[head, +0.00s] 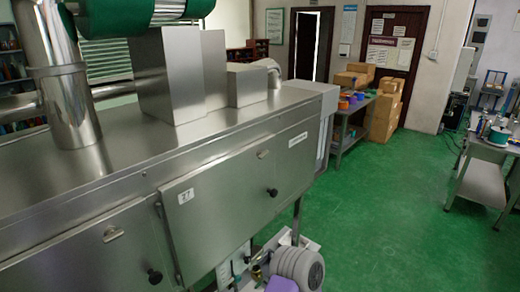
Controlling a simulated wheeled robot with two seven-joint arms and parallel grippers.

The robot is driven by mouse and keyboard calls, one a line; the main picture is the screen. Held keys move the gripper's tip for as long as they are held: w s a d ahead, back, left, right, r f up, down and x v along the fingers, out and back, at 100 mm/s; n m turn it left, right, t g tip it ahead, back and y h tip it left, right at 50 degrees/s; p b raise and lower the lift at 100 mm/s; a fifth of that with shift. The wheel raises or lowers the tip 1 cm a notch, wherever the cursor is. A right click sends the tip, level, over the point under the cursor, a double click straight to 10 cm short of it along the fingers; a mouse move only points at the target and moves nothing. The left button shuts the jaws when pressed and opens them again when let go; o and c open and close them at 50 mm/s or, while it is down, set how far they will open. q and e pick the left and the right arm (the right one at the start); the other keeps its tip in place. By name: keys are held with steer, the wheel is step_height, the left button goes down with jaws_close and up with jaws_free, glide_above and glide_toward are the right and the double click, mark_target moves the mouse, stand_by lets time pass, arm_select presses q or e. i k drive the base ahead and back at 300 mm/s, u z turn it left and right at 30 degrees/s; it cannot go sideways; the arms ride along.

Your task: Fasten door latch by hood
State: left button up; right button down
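A long stainless steel machine (110,165) with a box-like hood (168,75) on top fills the left and middle of the head view. A front door (225,200) with a "27" label has a black knob (272,192) near its lower right and a small oval metal fitting (263,154) near its upper right. I cannot tell whether this door is fully closed. A second door (75,265) at the lower left has its own black knob (154,276) and oval fitting (113,233). Neither of my grippers shows.
A metal duct (65,85) rises at the left. A grey motor (298,266) sits low beneath the machine. Green floor (390,220) is open to the right. A bench (485,150) stands at far right; cardboard boxes (383,115) and a shelf table (347,115) stand behind.

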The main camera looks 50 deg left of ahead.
mark_target(260, 154)
steer(key=u, duration=0.85)
steer(key=i, duration=0.8)
steer(key=u, duration=0.75)
